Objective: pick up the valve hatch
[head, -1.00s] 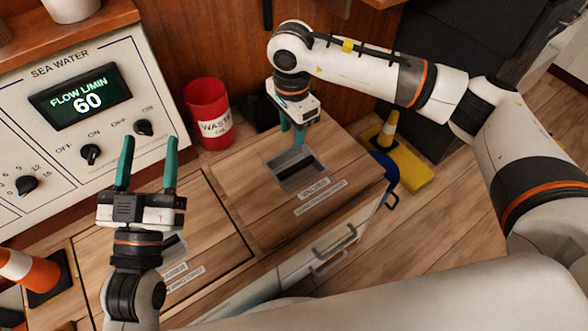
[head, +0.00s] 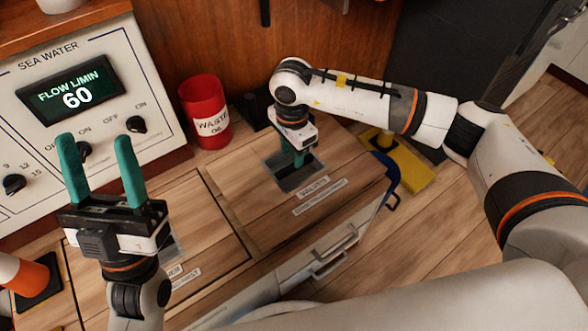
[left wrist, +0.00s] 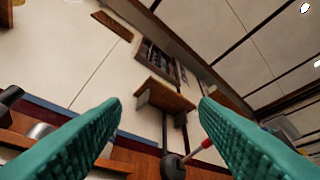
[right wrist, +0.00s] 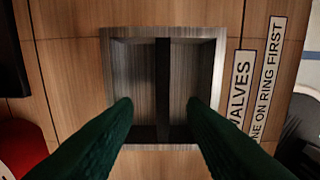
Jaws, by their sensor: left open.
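The valve hatch (head: 255,207) is a square wooden panel in the bench top, lying flat in its place. It bears a label reading VALVES (right wrist: 240,88) and a recessed metal pull with a dark bar (right wrist: 162,85) across it. My right gripper (head: 298,162) points down into the recess. In the right wrist view its two green fingers are apart, one on each side of the bar, with gaps between them and it; how deep the tips are is hard to tell. My left gripper (head: 96,150) is open and empty, fingers up, before the control panel.
A second hatch (head: 190,210) lies to the left, partly hidden by my left arm. A red waste oil bin (head: 205,115) stands behind. The sea water panel (head: 75,95) rises at left.

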